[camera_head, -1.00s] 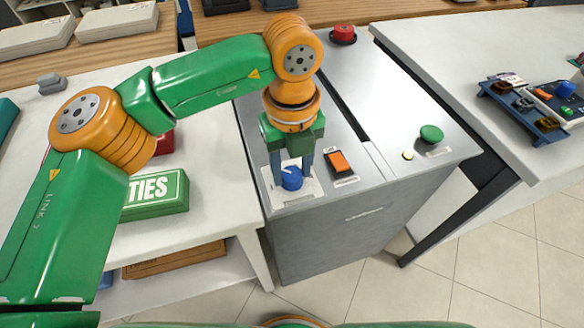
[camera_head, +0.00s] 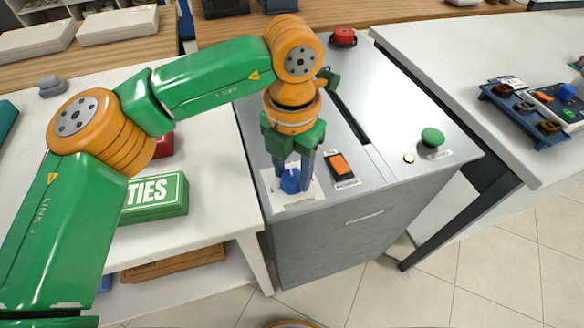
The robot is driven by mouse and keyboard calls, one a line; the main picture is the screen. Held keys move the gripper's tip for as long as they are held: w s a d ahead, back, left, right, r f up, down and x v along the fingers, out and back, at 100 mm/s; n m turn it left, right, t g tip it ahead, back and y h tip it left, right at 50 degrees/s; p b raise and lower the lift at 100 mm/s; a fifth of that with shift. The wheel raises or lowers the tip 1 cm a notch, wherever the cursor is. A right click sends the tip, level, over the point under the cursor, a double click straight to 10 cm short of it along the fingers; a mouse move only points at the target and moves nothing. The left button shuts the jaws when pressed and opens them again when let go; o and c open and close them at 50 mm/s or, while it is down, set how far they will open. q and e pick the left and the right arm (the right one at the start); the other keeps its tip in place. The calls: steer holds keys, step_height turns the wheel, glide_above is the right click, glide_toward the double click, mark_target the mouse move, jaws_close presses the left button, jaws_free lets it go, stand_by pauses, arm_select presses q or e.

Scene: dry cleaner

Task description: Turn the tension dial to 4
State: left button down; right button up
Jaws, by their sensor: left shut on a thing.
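The blue tension dial (camera_head: 290,182) sits on a pale scale plate (camera_head: 299,200) at the front left corner of the grey metal cabinet. A white pointer mark shows on the dial, but the scale's numbers are too small to read. My left gripper (camera_head: 293,176) reaches down from above, and its two fingers are shut on the dial, one on each side. The fingers hide part of the dial and plate. My right gripper is not in view.
An orange rocker switch (camera_head: 339,164) lies just right of the dial. A green button (camera_head: 432,137) and a red knob (camera_head: 343,36) are farther off on the cabinet. A green TIES box (camera_head: 155,198) stands on the left table.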

arm_select(q)
steer(key=m, duration=0.4)
steer(key=shift+m, duration=0.3)
steer(key=m, duration=0.3)
steer(key=shift+m+p, duration=0.3)
steer(key=shift+m, duration=0.1)
steer(key=m, duration=0.4)
steer(key=shift+m+p, duration=0.3)
steer(key=shift+m, duration=1.7)
steer(key=shift+c, duration=1.7)
jaws_free()
